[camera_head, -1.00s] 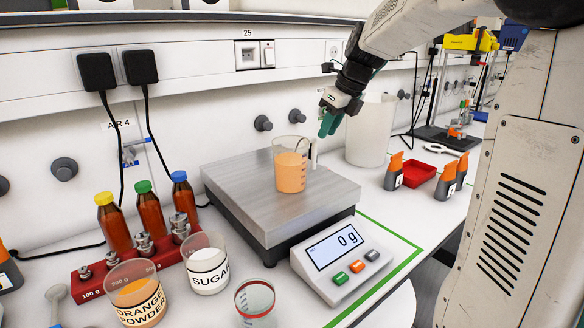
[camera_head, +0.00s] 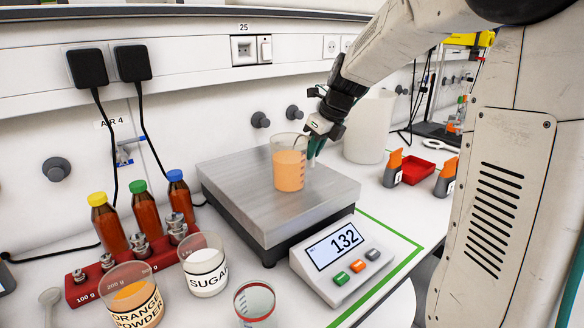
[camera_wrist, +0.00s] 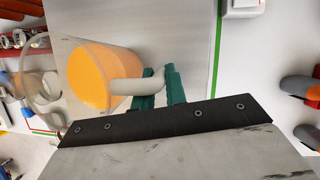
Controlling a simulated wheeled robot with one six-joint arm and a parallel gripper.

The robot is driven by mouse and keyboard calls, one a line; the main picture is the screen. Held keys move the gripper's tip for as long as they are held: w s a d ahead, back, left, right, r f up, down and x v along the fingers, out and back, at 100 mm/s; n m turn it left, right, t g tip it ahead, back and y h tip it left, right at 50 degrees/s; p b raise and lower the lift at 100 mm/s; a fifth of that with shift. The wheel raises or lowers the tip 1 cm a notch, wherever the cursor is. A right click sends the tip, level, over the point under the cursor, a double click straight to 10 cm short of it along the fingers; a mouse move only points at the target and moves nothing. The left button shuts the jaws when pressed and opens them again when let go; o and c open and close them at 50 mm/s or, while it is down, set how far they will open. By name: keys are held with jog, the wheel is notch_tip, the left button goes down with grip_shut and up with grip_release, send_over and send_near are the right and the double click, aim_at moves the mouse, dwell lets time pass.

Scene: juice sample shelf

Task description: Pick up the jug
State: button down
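The clear jug (camera_head: 288,170), filled with orange liquid, stands upright on the steel plate of the scale (camera_head: 240,197). Its handle faces right toward my gripper (camera_head: 315,148). In the wrist view, the jug (camera_wrist: 97,78) lies to the left of my gripper (camera_wrist: 162,86). One green finger is inside the handle loop and the other outside, with the handle (camera_wrist: 160,58) between them. The gap is about as narrow as the handle, so the gripper looks shut on it. The fingertips are partly hidden in the head view. The scale display (camera_head: 337,244) reads 132.
A sugar beaker (camera_head: 205,265), an orange powder beaker (camera_head: 130,295) and an empty glass (camera_head: 255,302) stand in front. A white container (camera_head: 368,130) stands behind my gripper.

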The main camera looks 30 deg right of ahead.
jog(key=shift+r, duration=0.15)
jog(key=shift+r, duration=0.55)
jog(key=s+a+r, duration=0.1)
jog(key=s+r, duration=0.1)
jog(key=s, duration=0.6)
jog(key=s+a+r, duration=0.1)
jog(key=s, duration=0.7)
jog(key=shift+r, duration=0.35)
jog(key=c, duration=2)
grip_release()
grip_shut()
